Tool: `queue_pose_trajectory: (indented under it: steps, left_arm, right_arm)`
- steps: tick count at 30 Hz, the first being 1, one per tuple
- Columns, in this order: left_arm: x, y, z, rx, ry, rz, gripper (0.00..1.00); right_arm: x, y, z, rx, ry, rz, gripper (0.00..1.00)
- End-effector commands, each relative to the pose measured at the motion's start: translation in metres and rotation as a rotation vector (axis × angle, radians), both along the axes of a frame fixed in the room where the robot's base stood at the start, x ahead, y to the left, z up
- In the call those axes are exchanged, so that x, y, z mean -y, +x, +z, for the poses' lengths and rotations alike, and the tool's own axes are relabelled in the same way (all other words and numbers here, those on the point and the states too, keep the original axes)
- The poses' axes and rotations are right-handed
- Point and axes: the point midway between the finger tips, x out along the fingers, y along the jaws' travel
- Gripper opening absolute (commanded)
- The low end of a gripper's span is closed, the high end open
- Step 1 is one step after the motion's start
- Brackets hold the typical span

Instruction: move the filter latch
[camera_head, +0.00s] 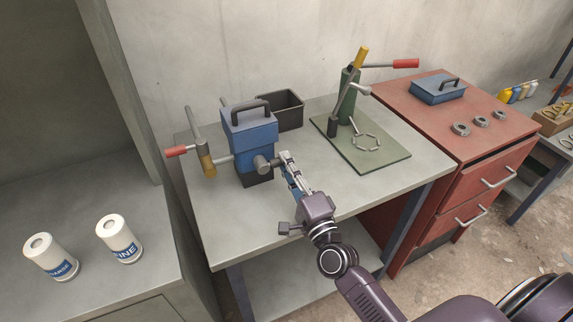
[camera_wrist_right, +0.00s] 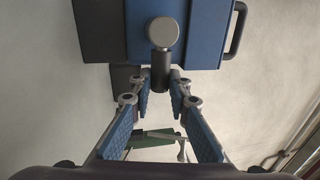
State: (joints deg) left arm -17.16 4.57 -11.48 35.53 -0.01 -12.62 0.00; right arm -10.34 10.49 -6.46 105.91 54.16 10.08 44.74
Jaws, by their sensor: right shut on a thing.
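The exact finger contact is small and partly hidden. My left gripper is not in view.
A green press (camera_head: 348,95) on a green plate (camera_head: 385,155) stands to the right. The bench front is mostly clear.

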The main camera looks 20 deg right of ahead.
Motion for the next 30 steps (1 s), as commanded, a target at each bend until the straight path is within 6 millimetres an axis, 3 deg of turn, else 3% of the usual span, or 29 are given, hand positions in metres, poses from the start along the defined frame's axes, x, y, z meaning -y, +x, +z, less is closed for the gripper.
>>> queue_pose_trajectory:
  steps: [3,4,8,20,30]
  left_arm:
    - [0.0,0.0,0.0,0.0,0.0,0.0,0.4]
    - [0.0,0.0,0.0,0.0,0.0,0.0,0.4]
    - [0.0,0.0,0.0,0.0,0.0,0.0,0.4]
    - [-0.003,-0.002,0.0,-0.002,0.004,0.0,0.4]
    - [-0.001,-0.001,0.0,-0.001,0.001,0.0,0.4]
  right_arm:
    - [0.0,0.0,-0.002,-0.003,0.007,0.0,0.0]
    - [0.0,0.0,-0.002,-0.003,0.007,0.0,0.2]
    - [0.0,0.0,-0.002,-0.003,0.005,0.0,0.34]
    - [0.0,-0.007,-0.004,-0.005,0.001,0.001,0.34]
    - [0.002,-0.069,-0.017,-0.007,0.0,0.002,0.34]
